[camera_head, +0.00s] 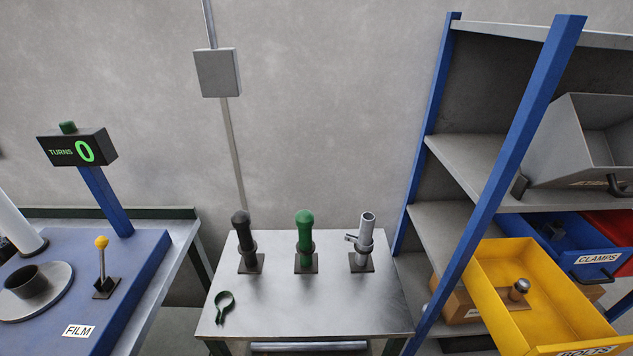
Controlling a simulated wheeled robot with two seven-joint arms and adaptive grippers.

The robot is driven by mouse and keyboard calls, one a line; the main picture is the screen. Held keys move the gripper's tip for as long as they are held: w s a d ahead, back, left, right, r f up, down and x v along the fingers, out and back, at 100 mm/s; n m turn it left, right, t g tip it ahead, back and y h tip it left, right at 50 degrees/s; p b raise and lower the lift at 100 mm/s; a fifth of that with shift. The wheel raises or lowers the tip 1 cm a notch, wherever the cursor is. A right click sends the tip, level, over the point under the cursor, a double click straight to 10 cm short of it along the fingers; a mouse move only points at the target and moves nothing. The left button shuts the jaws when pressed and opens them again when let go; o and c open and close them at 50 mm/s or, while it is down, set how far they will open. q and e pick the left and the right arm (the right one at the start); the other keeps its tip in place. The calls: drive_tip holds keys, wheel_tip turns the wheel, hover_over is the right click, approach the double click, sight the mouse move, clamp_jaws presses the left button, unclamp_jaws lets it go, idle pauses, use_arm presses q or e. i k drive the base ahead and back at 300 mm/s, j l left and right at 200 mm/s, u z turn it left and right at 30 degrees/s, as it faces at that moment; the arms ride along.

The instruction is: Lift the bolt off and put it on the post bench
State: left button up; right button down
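A short metal bolt with a round head (519,289) stands in the yellow bin (490,312), whose front label reads BOLTS. The post bench (285,322) is a grey metal table in the middle. A black post (243,242), a green post (304,240) and a bare metal post (365,242) stand on it on square base plates. The metal post has a band with a side lug around it. A dark green ring clamp (224,306) lies flat at the bench's front left. Neither of my grippers is in view.
The blue-framed shelf rack (476,178) stands right, with a blue bin labelled CLAMPS (573,254), a red bin (612,224) and a grey bin (570,150). Left is a blue FILM table (128,275) with a yellow-knobbed lever (102,262) and a TURNS display (78,149) reading 0. The bench's front middle is clear.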

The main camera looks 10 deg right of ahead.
sight(524, 284)
drive_tip(key=z, duration=2.15)
